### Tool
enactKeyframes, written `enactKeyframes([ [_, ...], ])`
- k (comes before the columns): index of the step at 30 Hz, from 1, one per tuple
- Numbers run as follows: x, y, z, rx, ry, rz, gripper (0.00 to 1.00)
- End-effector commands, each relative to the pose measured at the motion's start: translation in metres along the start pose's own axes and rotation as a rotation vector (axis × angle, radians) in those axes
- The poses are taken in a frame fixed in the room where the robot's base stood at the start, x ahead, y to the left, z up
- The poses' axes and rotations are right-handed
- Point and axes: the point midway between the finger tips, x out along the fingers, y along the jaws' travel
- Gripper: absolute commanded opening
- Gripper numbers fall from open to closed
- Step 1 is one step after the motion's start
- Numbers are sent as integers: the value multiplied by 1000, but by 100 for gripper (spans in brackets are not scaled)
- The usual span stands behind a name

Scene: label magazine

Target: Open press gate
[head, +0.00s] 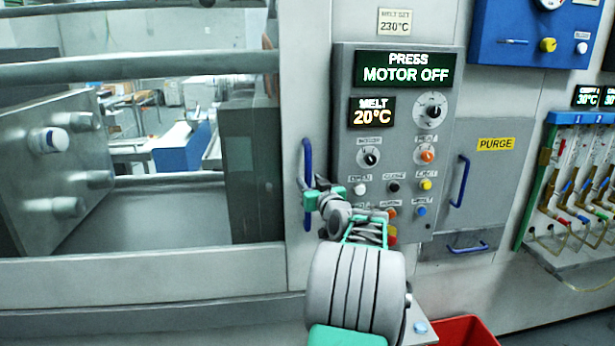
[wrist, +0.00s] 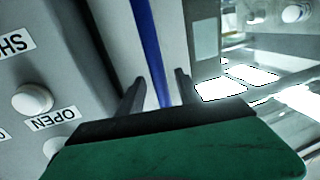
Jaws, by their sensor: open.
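The press gate (head: 150,272) is a pale grey frame around a wide window at the left of the head view. Its upright blue handle (head: 308,155) is on the gate's right edge, beside the control panel. My gripper (head: 309,194) is at the lower part of this handle. In the wrist view the blue handle (wrist: 149,40) runs down between the two dark fingers of my gripper (wrist: 158,88). The fingers are open, one on each side of the handle, with gaps visible. The handle's lower end is hidden by my gripper. The gate appears shut.
The control panel (head: 345,130), with its "MOTOR OFF" display (head: 405,72), knobs and buttons, is just right of the handle. The white OPEN button (wrist: 32,99) is close by in the wrist view. A PURGE door (head: 490,190) and a red bin (head: 465,332) are farther right.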

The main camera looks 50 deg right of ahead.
Motion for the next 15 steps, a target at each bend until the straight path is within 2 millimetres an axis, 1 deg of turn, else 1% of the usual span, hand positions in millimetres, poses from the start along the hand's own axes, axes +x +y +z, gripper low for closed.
enactKeyframes([
  [1, 8, -1, -2, 1, -1, -2, 41],
  [4, 17, 0, 0, 1, -2, 0, 41],
  [7, 20, 0, 0, 1, -1, 0, 41],
  [12, 20, 0, 1, 1, -1, 1, 41],
  [15, 20, 0, 1, 1, -1, 1, 33],
])
